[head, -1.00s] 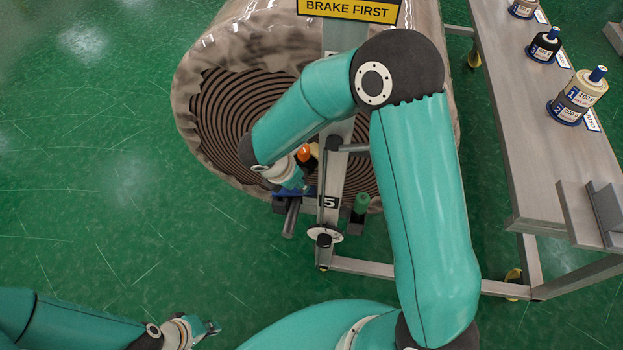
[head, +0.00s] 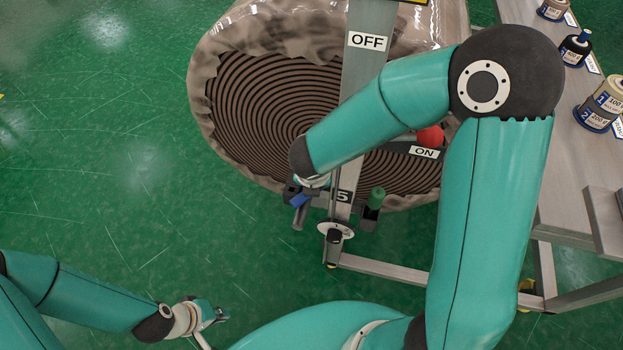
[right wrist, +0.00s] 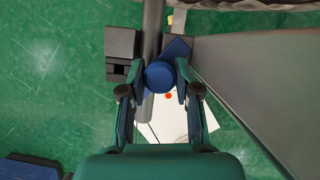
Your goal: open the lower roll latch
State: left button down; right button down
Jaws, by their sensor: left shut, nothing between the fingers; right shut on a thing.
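A blue knob (head: 300,199) sits low on the left side of the upright post (head: 360,75), by the label 5. In the right wrist view the blue knob (right wrist: 160,77) is between the fingertips of my right gripper (right wrist: 161,72), which is shut on it. In the head view my right wrist covers part of this spot, and the knob's mounting is partly hidden. The big wrapped roll (head: 265,100) stands behind the post. My left gripper (head: 217,314) is shut and empty over the floor at the lower left, far from the roll.
A green knob (head: 376,197) is right of the post. A white disc (head: 335,231) sits at the post's foot. A bench with bottles (head: 603,103) stands at right. Floor at left is clear.

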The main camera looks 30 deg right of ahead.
jog(key=shift+w+r, duration=0.15)
jog(key=c, duration=1)
grip_release()
jog(key=shift+o, duration=0.9)
jog(key=shift+s+r, duration=0.2)
jog(key=shift+r, duration=0.1)
jog(key=v, duration=0.7)
jog(key=shift+a, duration=0.2)
